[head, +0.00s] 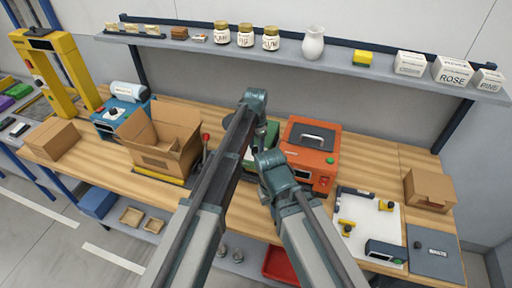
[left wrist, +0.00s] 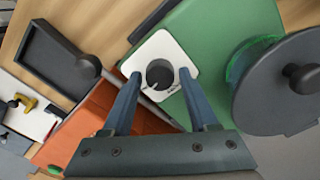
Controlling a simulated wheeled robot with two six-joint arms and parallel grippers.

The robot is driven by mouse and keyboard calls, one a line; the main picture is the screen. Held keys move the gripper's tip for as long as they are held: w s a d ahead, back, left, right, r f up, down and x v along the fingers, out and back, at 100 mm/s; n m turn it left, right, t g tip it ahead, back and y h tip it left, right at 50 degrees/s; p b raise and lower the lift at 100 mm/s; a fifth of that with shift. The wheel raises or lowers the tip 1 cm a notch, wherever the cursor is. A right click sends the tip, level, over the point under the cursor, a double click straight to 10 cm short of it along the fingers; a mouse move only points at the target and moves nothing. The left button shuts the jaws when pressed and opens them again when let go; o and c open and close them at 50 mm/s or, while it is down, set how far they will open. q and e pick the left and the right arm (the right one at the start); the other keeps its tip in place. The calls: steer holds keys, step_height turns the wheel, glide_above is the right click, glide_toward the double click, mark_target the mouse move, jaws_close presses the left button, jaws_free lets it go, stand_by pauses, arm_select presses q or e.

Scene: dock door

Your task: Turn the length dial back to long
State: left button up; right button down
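The length dial (left wrist: 160,74) is a black round knob on a white square plate (left wrist: 152,48), fixed to the green machine (left wrist: 225,35). A pale mark on the knob points to the lower left of the left wrist view. Small lettering on the plate is too small to read. My left gripper (left wrist: 159,77) is open, with one finger on each side of the knob and visible gaps between. In the head view the green machine (head: 271,135) is mostly hidden behind my arms, and the dial cannot be made out.
A large grey disc (left wrist: 285,85) with a dark hub sits beside the dial. The orange machine (head: 311,155) stands right of the green one. An open cardboard box (head: 160,140) and a red-knobbed lever (head: 205,138) stand to the left. A shelf (head: 300,52) with jars runs above.

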mark_target(256, 149)
arm_select(q)
steer(key=shift+o, duration=0.8)
step_height(256, 149, up, 14)
steer(key=p, duration=1.4)
steer(key=shift+f, duration=0.1)
